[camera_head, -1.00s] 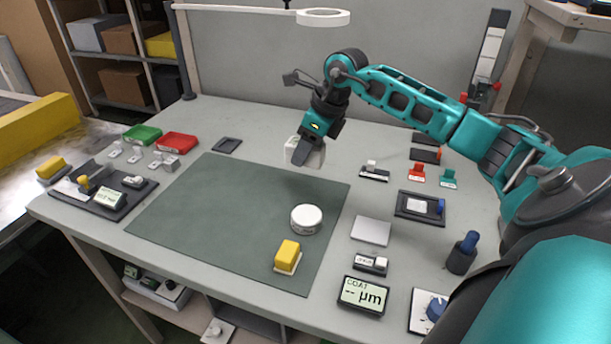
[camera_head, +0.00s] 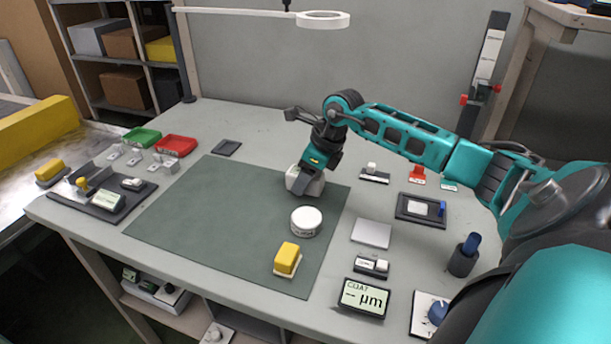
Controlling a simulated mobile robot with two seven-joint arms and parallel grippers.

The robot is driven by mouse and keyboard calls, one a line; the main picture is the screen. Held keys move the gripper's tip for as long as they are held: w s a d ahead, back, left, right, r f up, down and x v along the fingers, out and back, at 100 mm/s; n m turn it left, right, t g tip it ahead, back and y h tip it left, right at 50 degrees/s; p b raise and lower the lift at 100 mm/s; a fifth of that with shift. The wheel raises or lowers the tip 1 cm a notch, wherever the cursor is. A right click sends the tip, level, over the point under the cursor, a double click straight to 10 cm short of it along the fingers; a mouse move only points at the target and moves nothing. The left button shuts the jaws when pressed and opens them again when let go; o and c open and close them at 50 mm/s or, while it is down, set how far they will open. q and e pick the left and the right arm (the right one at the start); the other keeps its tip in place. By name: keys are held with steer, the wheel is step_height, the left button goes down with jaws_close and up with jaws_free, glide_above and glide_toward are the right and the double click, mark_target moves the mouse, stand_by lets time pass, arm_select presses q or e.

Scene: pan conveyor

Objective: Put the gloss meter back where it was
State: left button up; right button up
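My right gripper (camera_head: 302,186) is over the far right part of the green mat (camera_head: 215,215). It is shut on a pale, box-shaped device, seemingly the gloss meter (camera_head: 313,187), which is low over the mat. A dark finger covers part of the device, and I cannot tell whether its underside touches the mat. An empty dark pad (camera_head: 227,147) lies on the table beyond the mat's far left edge. My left gripper is not in view.
A white round puck (camera_head: 306,221) and a yellow block on a pale base (camera_head: 287,259) stand on the mat nearby. Small gauges and a display (camera_head: 363,298) line the right side. Green and red trays (camera_head: 175,145) stand at the left. The mat's left part is clear.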

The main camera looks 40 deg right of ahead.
steer(key=o, duration=0.3)
steer(key=shift+o, duration=0.2)
steer(key=shift+r, duration=0.2)
steer(key=v, duration=1.2)
steer(key=shift+p, duration=0.35)
steer(key=shift+f, duration=0.1)
